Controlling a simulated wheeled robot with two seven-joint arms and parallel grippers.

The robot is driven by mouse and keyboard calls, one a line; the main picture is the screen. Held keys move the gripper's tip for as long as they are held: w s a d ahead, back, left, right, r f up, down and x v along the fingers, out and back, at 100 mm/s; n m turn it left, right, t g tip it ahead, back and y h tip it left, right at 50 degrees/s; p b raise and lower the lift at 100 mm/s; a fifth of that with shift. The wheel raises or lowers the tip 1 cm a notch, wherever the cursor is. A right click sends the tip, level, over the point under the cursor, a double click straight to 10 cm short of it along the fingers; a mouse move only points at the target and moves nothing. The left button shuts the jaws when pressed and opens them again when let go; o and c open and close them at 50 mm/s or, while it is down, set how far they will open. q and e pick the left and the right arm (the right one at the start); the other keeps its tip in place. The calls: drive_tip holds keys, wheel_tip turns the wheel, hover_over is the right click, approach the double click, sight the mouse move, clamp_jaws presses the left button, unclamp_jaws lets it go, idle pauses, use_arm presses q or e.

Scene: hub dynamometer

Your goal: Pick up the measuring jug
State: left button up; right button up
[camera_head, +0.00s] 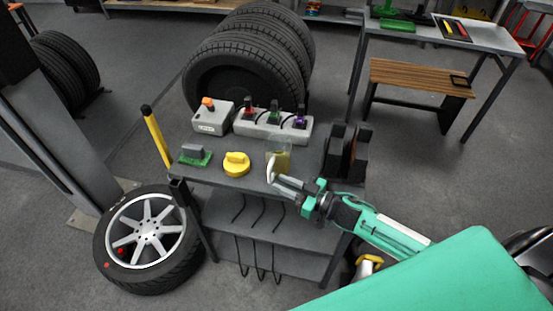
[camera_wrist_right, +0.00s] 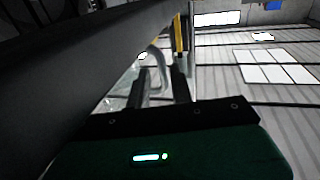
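The clear measuring jug (camera_head: 284,160), with yellowish contents and a pale handle (camera_head: 270,173), stands upright near the front edge of the grey cart top in the head view. My right gripper (camera_head: 281,185) reaches in from the right, its fingertips close to the handle. In the right wrist view the curved handle (camera_wrist_right: 158,65) shows beyond and between the two dark fingers (camera_wrist_right: 161,92), which are apart with a gap around it. Most of the jug's body is hard to make out there. My left gripper is not in view.

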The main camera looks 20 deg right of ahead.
sight(275, 163)
drive_tip(key=shift+x, duration=0.9)
drive_tip(key=p+x, duration=0.2)
drive_tip(key=x, duration=0.2)
drive_tip(key=shift+w+a+r, duration=0.1)
drive_tip(key=shift+a+r, duration=0.05)
drive_tip(key=shift+a, duration=0.05)
drive_tip(key=shift+w+a, duration=0.25)
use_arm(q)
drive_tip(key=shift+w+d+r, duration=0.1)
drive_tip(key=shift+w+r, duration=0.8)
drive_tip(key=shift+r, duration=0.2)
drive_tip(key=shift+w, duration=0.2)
use_arm(e)
clamp_jaws()
